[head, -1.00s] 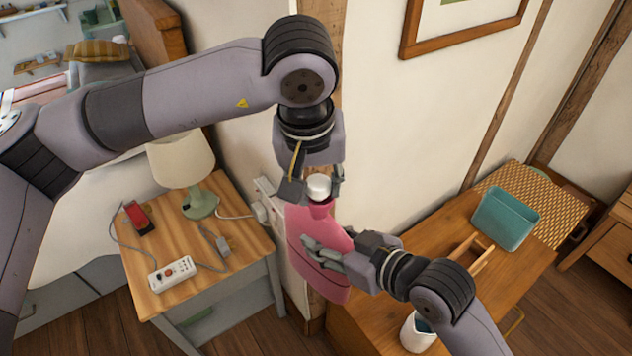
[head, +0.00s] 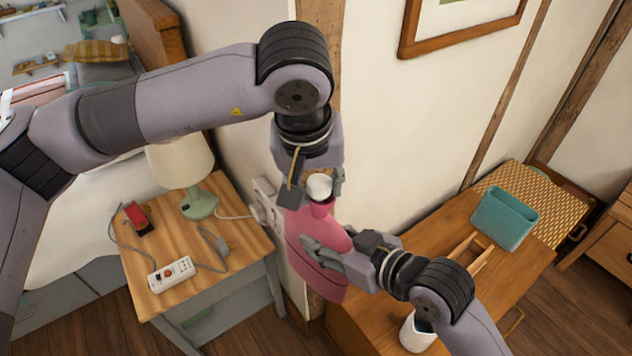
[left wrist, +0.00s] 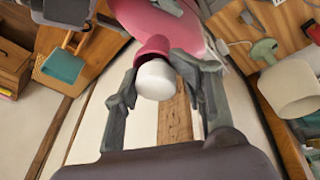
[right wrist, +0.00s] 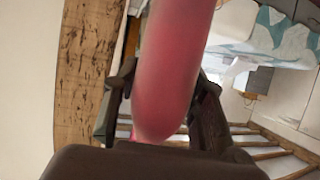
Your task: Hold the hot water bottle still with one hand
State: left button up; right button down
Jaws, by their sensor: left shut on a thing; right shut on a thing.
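The pink hot water bottle (head: 312,235) hangs upright in the air between the bedside table and the wooden bench, with its white cap (head: 319,186) on top. My left gripper (head: 315,190) points down from above, its fingers on either side of the cap and neck. In the left wrist view the white cap (left wrist: 156,80) and pink collar sit between the fingertips. My right gripper (head: 330,252) comes from the lower right and is shut on the bottle's body. In the right wrist view the pink body (right wrist: 175,75) fills the space between the fingers.
The bedside table (head: 245,250) at left holds a lamp (head: 180,165), a red phone (head: 138,217) and a white power strip (head: 171,274). The bench (head: 370,320) at right holds a teal bin (head: 504,217), a wooden frame (head: 470,255) and a white jug (head: 416,334). A wall stands behind.

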pick_arm(q)
jog(key=shift+o, duration=0.7)
jog(key=shift+s+d+f, duration=0.15)
jog(key=shift+d+f, duration=0.2)
jog(key=shift+f, duration=0.15)
jog(key=shift+o, duration=0.9)
jog(key=shift+f, duration=0.1)
jog(key=shift+o, duration=1.2)
jog(key=shift+d+f, duration=0.1)
jog(key=shift+f, duration=0.05)
jog(key=shift+s, duration=0.1)
jog(key=o, duration=1)
jog(key=shift+o, duration=0.2)
jog(key=shift+w+r, duration=0.2)
jog(key=shift+r, duration=0.1)
